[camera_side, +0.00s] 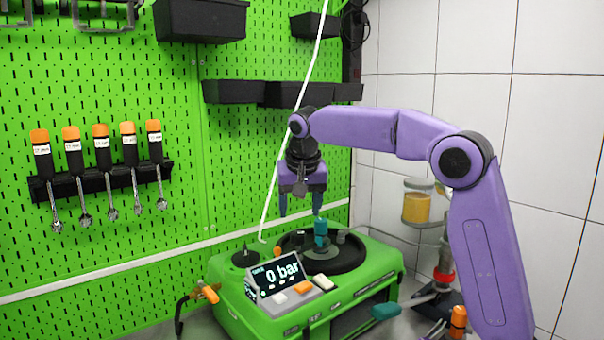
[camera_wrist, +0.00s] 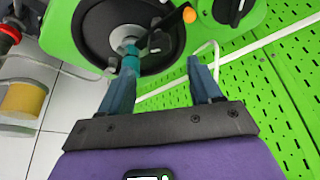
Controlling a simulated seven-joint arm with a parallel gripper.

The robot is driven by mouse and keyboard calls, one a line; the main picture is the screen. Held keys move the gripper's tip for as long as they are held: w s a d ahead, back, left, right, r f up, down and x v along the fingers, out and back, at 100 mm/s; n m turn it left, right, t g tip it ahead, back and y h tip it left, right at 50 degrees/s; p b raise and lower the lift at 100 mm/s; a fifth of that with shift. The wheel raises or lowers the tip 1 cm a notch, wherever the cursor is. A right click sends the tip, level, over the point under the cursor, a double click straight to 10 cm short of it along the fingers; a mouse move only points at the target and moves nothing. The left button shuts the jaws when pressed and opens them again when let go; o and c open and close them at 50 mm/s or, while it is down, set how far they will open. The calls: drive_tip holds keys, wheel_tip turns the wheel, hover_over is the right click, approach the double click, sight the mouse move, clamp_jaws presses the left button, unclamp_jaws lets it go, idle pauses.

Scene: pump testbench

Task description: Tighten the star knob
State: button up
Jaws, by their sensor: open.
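The green pump testbench (camera_side: 235,306) stands below my gripper (camera_side: 300,211), with a round black disc (camera_side: 348,258) on top. An upright teal part (camera_side: 321,228) stands on the disc, close under the right finger in the side view; I cannot tell whether they touch. A black knob (camera_side: 245,258) sits left of the disc and shows at the top of the wrist view (camera_wrist: 232,10). I cannot tell which of these is the star knob. My gripper (camera_wrist: 161,64) is open, pointing down, with nothing seen between the fingers.
A tilted display (camera_side: 277,274) reads 0 bar, beside orange and white buttons (camera_side: 302,287). An orange-tipped handle (camera_side: 209,293) sticks out left, a teal handle (camera_side: 386,311) right. A white hose (camera_side: 297,110) hangs close by my gripper. The green pegboard (camera_side: 120,225) stands behind.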

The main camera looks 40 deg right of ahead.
drive_tip(key=v, duration=0.9)
drive_tip(key=shift+r, duration=0.2)
drive_tip(key=s+a+f+n+g+y, duration=0.2)
drive_tip(key=s+a+f+n, duration=0.3)
drive_tip(key=s+f+n, duration=0.65)
drive_tip(key=s+d+f+n, duration=0.2)
drive_tip(key=s+d+f, duration=0.1)
drive_tip(key=s, duration=0.5)
drive_tip(key=s+d+f+n+g, duration=0.1)
drive_tip(key=s+d+f+n, duration=0.2)
drive_tip(key=s+f, duration=0.3)
drive_tip(key=s+d+f+n, duration=0.2)
drive_tip(key=s+d+f, duration=0.1)
drive_tip(key=s, duration=0.8)
drive_tip(key=shift+d+f+g+y, duration=0.3)
drive_tip(key=shift+f+g+y, duration=0.1)
drive_tip(key=shift+f, duration=0.35)
drive_tip(key=shift+w, duration=0.1)
